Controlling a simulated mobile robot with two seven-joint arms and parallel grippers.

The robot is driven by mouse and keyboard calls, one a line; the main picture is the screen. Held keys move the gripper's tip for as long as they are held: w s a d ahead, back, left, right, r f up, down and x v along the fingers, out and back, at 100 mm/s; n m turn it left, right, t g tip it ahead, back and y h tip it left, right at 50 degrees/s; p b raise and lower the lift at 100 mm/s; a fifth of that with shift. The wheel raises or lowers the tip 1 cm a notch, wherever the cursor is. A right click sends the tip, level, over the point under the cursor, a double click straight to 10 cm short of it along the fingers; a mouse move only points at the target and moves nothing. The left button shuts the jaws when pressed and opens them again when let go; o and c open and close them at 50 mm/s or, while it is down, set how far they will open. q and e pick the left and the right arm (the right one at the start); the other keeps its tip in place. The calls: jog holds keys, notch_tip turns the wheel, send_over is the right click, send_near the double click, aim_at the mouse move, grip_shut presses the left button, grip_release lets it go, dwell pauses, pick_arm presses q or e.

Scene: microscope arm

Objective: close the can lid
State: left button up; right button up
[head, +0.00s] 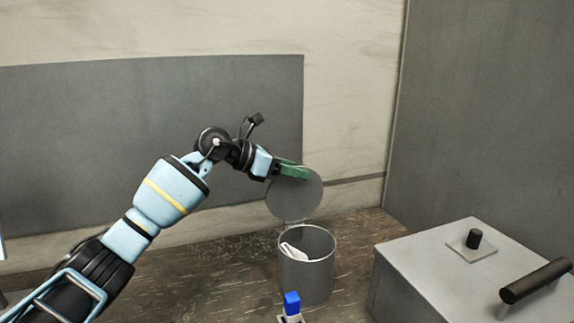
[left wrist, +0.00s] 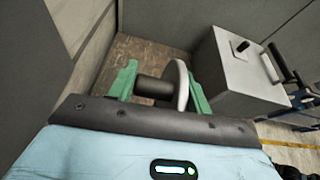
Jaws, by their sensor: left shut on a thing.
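My left gripper (head: 294,171), with green fingers, is at the lid's upper edge. In the left wrist view, the lid (left wrist: 181,86) shows nearly edge-on between the green fingers, close to the right one, and the can (left wrist: 153,87) shows dark beside it. The gripper is shut on the lid. My right gripper is not in view.
A grey box (head: 425,262) with a black knob (head: 474,239) and a dark cylindrical handle (head: 536,280) stands right of the can. A small blue block (head: 292,302) on a white base is in front. Grey panels and a pale wall stand behind.

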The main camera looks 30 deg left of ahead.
pick_arm(q)
jog(key=s+d, duration=0.1)
jog(key=s+d+m+p, duration=0.1)
jog(key=shift+d+f+m+y, duration=0.1)
jog(key=shift+d+m+y, duration=0.2)
jog(key=shift+y, duration=0.1)
jog(key=shift+s+d+f+t, duration=0.25)
jog(key=shift+s+d+t, duration=0.05)
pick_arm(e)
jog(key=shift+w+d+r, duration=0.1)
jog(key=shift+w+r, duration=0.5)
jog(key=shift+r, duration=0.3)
pick_arm(q)
jog(key=o, duration=1.2)
jog(key=shift+c, duration=0.2)
jog(key=shift+r, duration=0.2)
jog(key=shift+a+r, duration=0.1)
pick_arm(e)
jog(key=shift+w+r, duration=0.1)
